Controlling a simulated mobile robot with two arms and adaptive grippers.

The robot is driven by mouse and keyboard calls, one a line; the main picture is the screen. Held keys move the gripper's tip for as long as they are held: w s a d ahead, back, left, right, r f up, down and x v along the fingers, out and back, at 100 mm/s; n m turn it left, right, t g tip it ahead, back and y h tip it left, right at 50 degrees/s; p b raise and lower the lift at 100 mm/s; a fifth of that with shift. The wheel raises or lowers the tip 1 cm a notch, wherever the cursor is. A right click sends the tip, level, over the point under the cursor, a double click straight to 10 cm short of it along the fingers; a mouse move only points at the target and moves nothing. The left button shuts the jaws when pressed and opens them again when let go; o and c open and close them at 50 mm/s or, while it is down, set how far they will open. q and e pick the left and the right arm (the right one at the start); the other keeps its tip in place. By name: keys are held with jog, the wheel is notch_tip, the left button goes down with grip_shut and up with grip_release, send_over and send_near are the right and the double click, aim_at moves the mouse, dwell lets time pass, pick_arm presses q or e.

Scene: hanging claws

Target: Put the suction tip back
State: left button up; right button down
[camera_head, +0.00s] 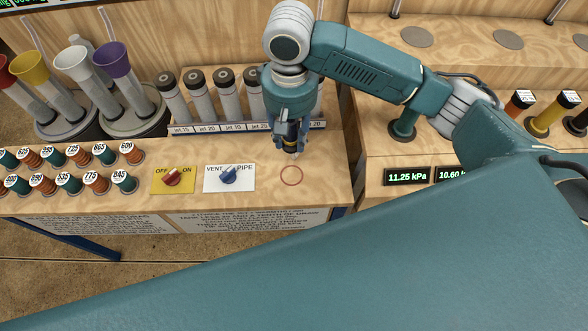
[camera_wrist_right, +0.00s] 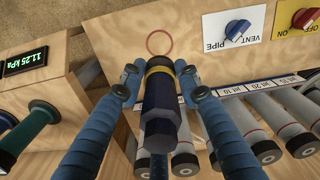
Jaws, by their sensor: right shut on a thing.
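My right gripper (camera_head: 290,142) is shut on a dark blue piece with a yellow band, which I take to be the suction tip (camera_wrist_right: 160,105). In the head view the piece (camera_head: 291,133) hangs roughly upright between the fingers, its lower end just above the wooden bench (camera_head: 325,180). A thin red ring mark (camera_head: 291,176) lies on the bench just in front of it. In the right wrist view my right gripper (camera_wrist_right: 160,75) has a finger on each side of the piece. My left gripper is not in view.
A labelled rack (camera_head: 200,130) of grey cylinders with dark caps stands close behind and left of the gripper. A blue VENT/PIPE knob (camera_head: 228,174) and red OFF/ON knob (camera_head: 171,177) sit left of the ring. A teal spool-shaped post (camera_head: 403,128) stands right, behind a pressure display (camera_head: 408,177).

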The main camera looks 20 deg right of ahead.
notch_tip(320, 180, down, 5)
jog(key=shift+w+d+r, duration=0.1)
notch_tip(320, 180, down, 6)
jog(key=shift+r+p, duration=0.25)
jog(key=shift+p, duration=0.3)
jog(key=shift+s+f, duration=0.2)
jog(key=shift+f, duration=0.15)
notch_tip(320, 180, down, 4)
jog(key=shift+r, duration=0.1)
jog(key=shift+f, duration=0.2)
jog(key=c, duration=1.3)
grip_release()
jog(key=shift+c, duration=0.2)
jog(key=shift+o, duration=0.4)
notch_tip(320, 180, up, 12)
jog(key=shift+r+b, duration=0.2)
jog(key=shift+b, duration=0.25)
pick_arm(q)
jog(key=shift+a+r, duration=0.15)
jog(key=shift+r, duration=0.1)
